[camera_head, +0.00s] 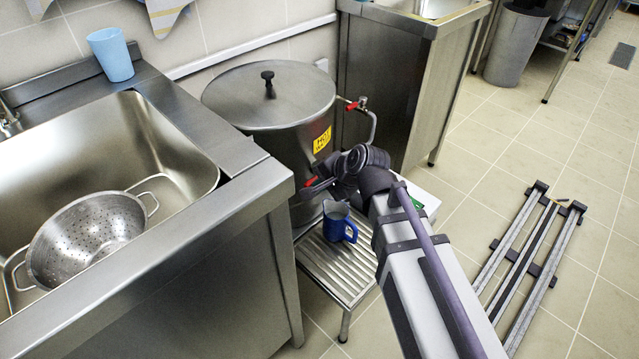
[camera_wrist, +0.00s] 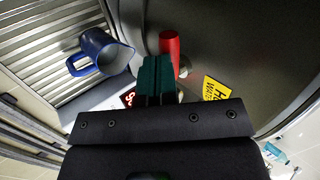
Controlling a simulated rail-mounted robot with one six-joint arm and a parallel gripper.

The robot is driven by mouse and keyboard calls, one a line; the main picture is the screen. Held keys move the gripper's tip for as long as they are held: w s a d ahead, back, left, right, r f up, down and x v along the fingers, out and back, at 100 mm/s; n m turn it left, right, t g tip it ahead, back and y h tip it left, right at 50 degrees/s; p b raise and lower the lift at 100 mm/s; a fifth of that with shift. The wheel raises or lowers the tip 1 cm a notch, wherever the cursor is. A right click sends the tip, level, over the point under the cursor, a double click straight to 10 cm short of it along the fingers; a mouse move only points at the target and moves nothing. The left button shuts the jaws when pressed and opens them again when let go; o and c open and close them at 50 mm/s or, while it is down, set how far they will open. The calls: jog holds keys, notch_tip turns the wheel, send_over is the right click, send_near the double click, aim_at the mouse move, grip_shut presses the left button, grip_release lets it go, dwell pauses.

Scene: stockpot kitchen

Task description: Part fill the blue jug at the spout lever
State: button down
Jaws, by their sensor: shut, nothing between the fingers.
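The blue jug (camera_head: 338,226) stands upright on a slatted metal stand (camera_head: 352,262), below the front of a lidded steel stockpot (camera_head: 275,105). The wrist view also shows the jug (camera_wrist: 98,52), its handle to the left; I cannot tell how full it is. The red spout lever (camera_head: 311,181) is low on the pot's front, and shows in the wrist view (camera_wrist: 170,46). My gripper (camera_wrist: 154,66) has its teal fingers together with nothing between them, right beside the lever. Contact with it is unclear. The spout outlet is mostly hidden.
A yellow hot-water label (camera_head: 322,140) and a second red-handled valve (camera_head: 356,104) are on the pot. A sink counter (camera_head: 225,225) holding a colander (camera_head: 90,240) stands close on the left. A light blue cup (camera_head: 111,55) is behind it. Rails (camera_head: 530,255) lie on the right floor.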

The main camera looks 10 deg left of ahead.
jog(key=p+v, duration=0.8)
jog(key=v, duration=0.2)
jog(key=shift+d+r, duration=0.2)
jog(key=shift+r, duration=0.1)
jog(key=shift+s, duration=0.15)
jog(key=s+d+f+n+g+h, duration=0.2)
jog(key=s+d+n+h, duration=0.15)
jog(key=d, duration=0.65)
jog(key=s+d+f+n+g+h, duration=0.2)
jog(key=d+n+h, duration=0.15)
jog(key=d, duration=0.65)
notch_tip(320, 180, up, 25)
jog(key=m+p, duration=0.1)
jog(key=p, duration=2.3)
jog(key=shift+w+a+f+p, duration=0.2)
jog(key=shift+f+p, duration=0.05)
jog(key=shift+p, duration=0.15)
